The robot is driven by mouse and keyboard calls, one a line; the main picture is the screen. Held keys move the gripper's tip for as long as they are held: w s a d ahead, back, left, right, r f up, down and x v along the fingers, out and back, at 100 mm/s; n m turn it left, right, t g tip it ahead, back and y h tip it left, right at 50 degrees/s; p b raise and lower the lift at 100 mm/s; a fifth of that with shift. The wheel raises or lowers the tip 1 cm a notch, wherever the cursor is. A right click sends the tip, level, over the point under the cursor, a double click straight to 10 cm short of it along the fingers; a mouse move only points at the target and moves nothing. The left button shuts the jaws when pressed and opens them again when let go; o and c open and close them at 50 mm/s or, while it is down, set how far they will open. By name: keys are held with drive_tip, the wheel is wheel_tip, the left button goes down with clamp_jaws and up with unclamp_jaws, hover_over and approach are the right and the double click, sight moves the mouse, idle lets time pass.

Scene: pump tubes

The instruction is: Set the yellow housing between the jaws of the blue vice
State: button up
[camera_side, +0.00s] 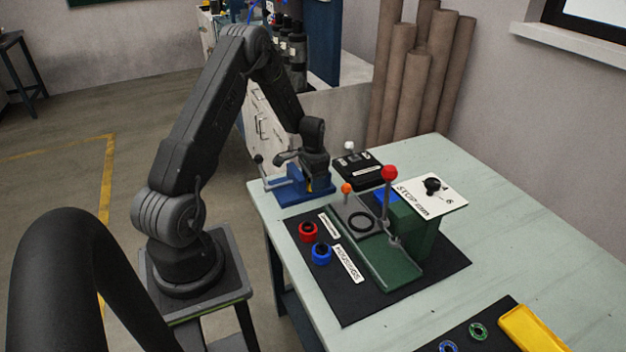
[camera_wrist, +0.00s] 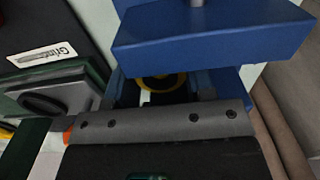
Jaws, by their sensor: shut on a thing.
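The blue vice (camera_side: 284,192) stands at the table's far left corner in the side view. In the wrist view its blue jaw (camera_wrist: 210,38) fills the upper middle. The yellow housing (camera_wrist: 161,82) shows as a yellow rim around a dark centre, just below that jaw. My gripper (camera_wrist: 163,90) is shut on the housing, one finger on either side. In the side view my gripper (camera_side: 307,181) is down at the vice, and only a small yellow patch shows there. Whether the housing touches the vice's jaws or floor is hidden.
A black box with a white knob (camera_side: 357,167) stands right of the vice. The green press (camera_side: 412,238) with its red-knobbed lever is nearer on a black mat. A red housing (camera_side: 307,232) and a blue housing (camera_side: 321,254) stand on that mat. A yellow tray (camera_side: 530,330) lies at front right.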

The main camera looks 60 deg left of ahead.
drive_tip(key=shift+f, duration=0.15)
drive_tip(key=o, duration=0.9)
drive_tip(key=shift+o, duration=0.2)
